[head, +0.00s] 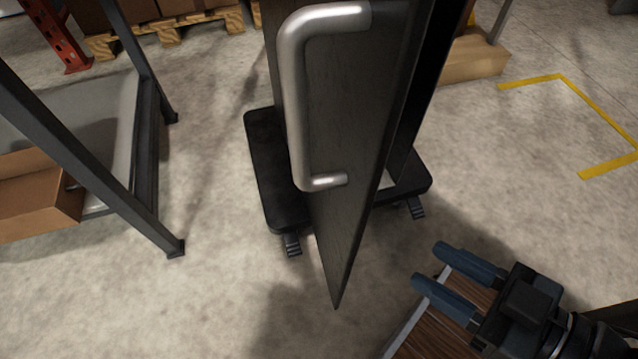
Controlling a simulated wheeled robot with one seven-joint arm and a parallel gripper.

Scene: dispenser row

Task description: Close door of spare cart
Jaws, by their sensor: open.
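The spare cart's dark door (355,130) stands swung open toward me in the middle of the head view. A silver bar handle (293,100) is fixed on its left-facing side. The cart's black wheeled base (268,170) shows behind and below the door. Much of the cart body is hidden by the door or out of frame. My gripper (428,264) is at the lower right, with two blue-grey fingers spread apart and nothing between them. It is clear of the door and handle, to their right and nearer to me.
A dark metal frame with a shelf (110,120) stands at the left, holding a cardboard box (38,195). Pallets (170,30) with boxes are at the back. A brown wood-grained surface (435,325) lies under my gripper. Yellow floor lines (600,115) mark the right; concrete around the cart is bare.

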